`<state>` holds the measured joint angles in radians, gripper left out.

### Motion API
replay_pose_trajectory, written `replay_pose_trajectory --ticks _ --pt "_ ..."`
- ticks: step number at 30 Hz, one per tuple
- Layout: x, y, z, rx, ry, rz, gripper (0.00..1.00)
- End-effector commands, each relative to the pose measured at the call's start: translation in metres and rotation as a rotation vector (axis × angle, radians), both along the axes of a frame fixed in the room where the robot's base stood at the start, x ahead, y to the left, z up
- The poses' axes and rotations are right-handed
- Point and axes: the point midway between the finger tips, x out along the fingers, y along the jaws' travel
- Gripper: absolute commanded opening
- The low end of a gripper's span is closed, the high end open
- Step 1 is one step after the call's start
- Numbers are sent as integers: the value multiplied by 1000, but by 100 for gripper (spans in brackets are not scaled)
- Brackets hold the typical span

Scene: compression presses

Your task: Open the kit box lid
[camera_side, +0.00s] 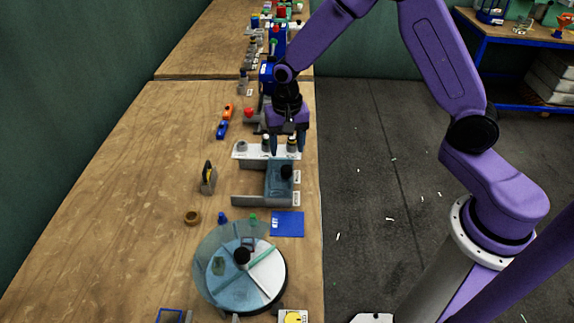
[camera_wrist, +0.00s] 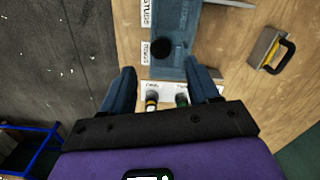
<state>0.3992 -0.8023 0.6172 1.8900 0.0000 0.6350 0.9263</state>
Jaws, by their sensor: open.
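No box is plainly marked as the kit box. A slate-blue panel with a black knob (camera_side: 286,171) sits between grey bars on the table; the knob also shows in the wrist view (camera_wrist: 162,48). A round divided container (camera_side: 263,283) with white sectors, a clear bluish cover (camera_side: 216,246) and a black knob (camera_side: 242,255) stands nearer the camera. My gripper (camera_side: 288,146) is open and points down, over the white strip behind the slate panel. In the wrist view its fingers (camera_wrist: 163,78) are apart with nothing held, and the knob lies ahead of them.
The white strip (camera_side: 240,151) holds small bottles beneath my gripper. A blue mat (camera_side: 287,224), a brown ring (camera_side: 192,217) and a handled yellow-grey tool (camera_side: 208,177) lie nearby. Orange (camera_side: 228,111) and blue (camera_side: 222,130) pieces are farther back. The table's left side is clear.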

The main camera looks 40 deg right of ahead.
Motion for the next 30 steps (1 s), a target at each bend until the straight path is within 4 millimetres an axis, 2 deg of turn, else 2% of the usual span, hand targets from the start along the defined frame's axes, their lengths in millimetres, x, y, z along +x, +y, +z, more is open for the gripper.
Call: replay_pose_trajectory --ticks 1,6,12,18,26,27,29,30 --pt "-1 0 -11 -1 4 0 60" --pt "-1 0 -40 -2 5 0 60" --pt "0 0 -64 0 1 0 60" --pt "0 0 -74 1 0 0 60" --pt "0 0 -75 0 -1 0 60" --pt "0 0 -75 0 -1 0 54" --pt "0 0 -75 0 -1 0 34" --pt "0 0 -75 0 -1 0 21"
